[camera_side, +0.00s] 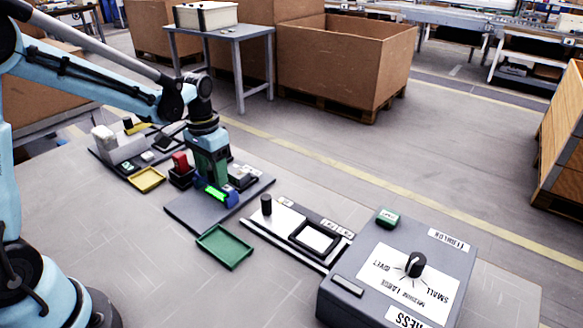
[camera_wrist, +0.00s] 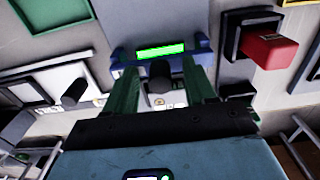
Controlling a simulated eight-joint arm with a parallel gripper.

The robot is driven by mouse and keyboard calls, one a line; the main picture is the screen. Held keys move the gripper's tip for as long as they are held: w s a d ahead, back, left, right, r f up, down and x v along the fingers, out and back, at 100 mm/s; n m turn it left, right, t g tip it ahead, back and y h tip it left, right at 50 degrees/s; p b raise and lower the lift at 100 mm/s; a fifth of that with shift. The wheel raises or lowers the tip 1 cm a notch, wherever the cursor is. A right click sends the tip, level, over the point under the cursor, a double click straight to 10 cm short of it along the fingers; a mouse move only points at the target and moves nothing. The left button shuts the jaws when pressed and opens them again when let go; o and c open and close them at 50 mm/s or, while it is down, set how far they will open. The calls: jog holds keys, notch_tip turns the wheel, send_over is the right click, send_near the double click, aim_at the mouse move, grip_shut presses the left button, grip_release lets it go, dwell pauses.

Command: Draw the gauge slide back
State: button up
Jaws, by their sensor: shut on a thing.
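A blue gauge block (camera_side: 218,195) with a lit green display stands on a dark grey base plate (camera_side: 185,214) in the side view. In the wrist view the blue block (camera_wrist: 206,44) lies just past my fingertips, its green bar lit. My gripper (camera_wrist: 162,78) points down over the plate, one green finger on each side of a dark round knob (camera_wrist: 159,72) in front of the block. The gripper is shut on this knob. The finger contact and most of the slide under the knob are hidden. In the side view my gripper (camera_side: 213,182) covers the knob.
A red block in a black holder (camera_side: 180,178) stands left of my gripper. An empty green tray (camera_side: 224,247) lies in front. A plate with an upright black knob (camera_side: 266,205) and black frame stands to the right, then a grey dial box (camera_side: 340,312).

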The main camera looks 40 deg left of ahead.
jog(key=shift+s+a+f, duration=0.1)
jog(key=shift+s+f, duration=0.05)
jog(key=shift+s, duration=0.9)
jog(key=shift+s+f, duration=0.15)
jog(key=shift+s, duration=0.85)
jog(key=shift+s+a+f, duration=0.1)
jog(key=shift+s+f, duration=0.05)
jog(key=shift+s, duration=1.2)
jog(key=o, duration=0.6)
jog(key=shift+c, duration=0.2)
jog(key=shift+r, duration=0.1)
notch_tip(320, 180, up, 7)
jog(key=shift+d, duration=0.2)
